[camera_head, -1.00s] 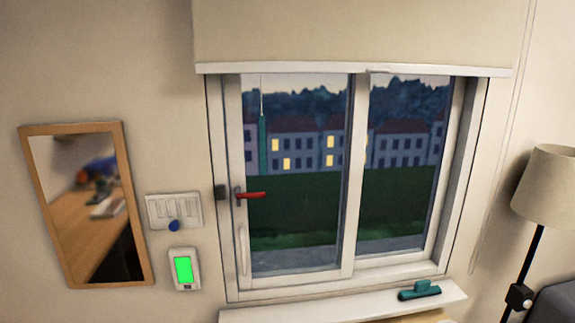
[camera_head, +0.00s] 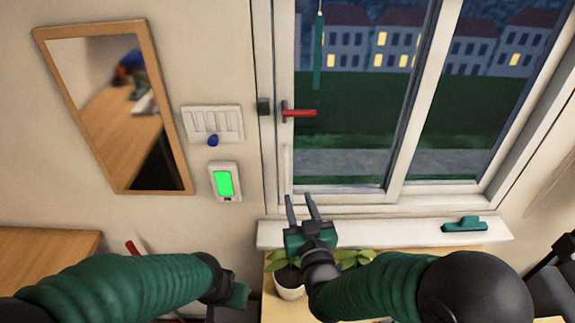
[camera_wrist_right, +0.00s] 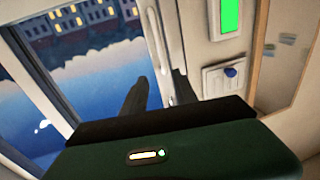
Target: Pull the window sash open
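The white-framed window sash (camera_head: 405,150) is in the head view, its left edge against the frame. A red handle (camera_head: 300,113) on its left stile points right. A slim white upright pull (camera_head: 286,165) is lower on that stile. My right gripper (camera_head: 300,198) is open and empty, fingers pointing up just in front of the sash's lower left corner. In the right wrist view its two fingers (camera_wrist_right: 158,90) are apart, near a white upright bar (camera_wrist_right: 155,45). My left gripper (camera_head: 232,294) is low in the head view; its fingers are not clear.
The white sill (camera_head: 385,234) holds a teal tool (camera_head: 465,224) at right. A potted plant (camera_head: 290,290) stands below my right gripper. A switch panel (camera_head: 212,123), green-screened device (camera_head: 225,182) and mirror (camera_head: 115,110) are on the left wall.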

